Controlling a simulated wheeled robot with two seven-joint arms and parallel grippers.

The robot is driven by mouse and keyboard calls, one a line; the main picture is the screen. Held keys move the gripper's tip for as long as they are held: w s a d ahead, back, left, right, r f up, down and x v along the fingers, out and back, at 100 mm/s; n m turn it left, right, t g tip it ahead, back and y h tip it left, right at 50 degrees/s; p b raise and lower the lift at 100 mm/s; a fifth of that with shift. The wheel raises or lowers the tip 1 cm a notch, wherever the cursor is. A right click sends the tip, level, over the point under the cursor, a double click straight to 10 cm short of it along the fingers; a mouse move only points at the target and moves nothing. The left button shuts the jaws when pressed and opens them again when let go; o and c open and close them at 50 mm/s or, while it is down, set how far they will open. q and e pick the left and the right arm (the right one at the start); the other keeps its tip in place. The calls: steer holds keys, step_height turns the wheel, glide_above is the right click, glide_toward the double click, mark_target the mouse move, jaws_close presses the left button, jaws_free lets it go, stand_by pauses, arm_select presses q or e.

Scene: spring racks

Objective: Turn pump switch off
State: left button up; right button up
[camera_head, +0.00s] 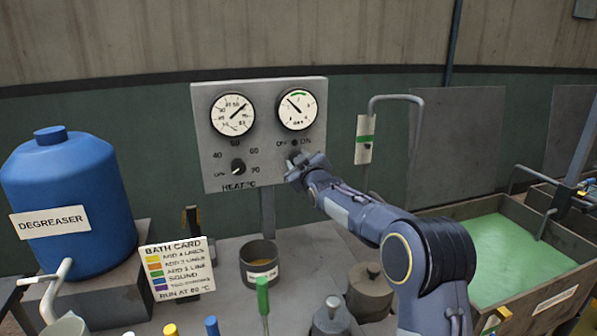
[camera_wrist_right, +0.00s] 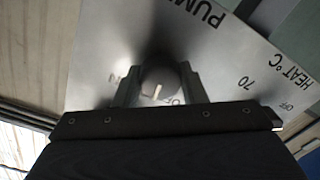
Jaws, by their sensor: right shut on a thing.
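The pump switch is a round dark knob (camera_wrist_right: 158,76) with a pale pointer mark on the grey control panel (camera_wrist_right: 100,60). In the right wrist view the mark points down the picture, near the partly hidden OFF lettering. In the head view my right gripper (camera_head: 299,163) covers the knob, just below the OFF and ON labels on the panel (camera_head: 213,120). In the right wrist view the fingers of my right gripper (camera_wrist_right: 160,88) stand on either side of the knob and are shut on it. My left gripper is not in view.
The heat knob (camera_head: 238,167) is left of my gripper, with two dials (camera_head: 233,114) (camera_head: 298,109) above. A bath card (camera_head: 177,268), a metal cup (camera_head: 259,265) and a blue degreaser drum (camera_head: 68,195) stand lower left. A green-filled tank (camera_head: 500,262) is at the right.

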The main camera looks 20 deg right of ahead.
steer(key=n+b, duration=0.1)
steer(key=n, duration=0.1)
steer(key=shift+f+n+b, duration=0.1)
steer(key=shift+n+b, duration=0.2)
steer(key=shift+b, duration=0.05)
steer(key=shift+n+b, duration=0.6)
steer(key=shift+n, duration=0.5)
steer(key=o, duration=1)
steer(key=shift+a, duration=0.1)
steer(key=shift+s+d+b, duration=0.2)
steer(key=shift+s+b, duration=1.65)
steer(key=shift+s, duration=2.05)
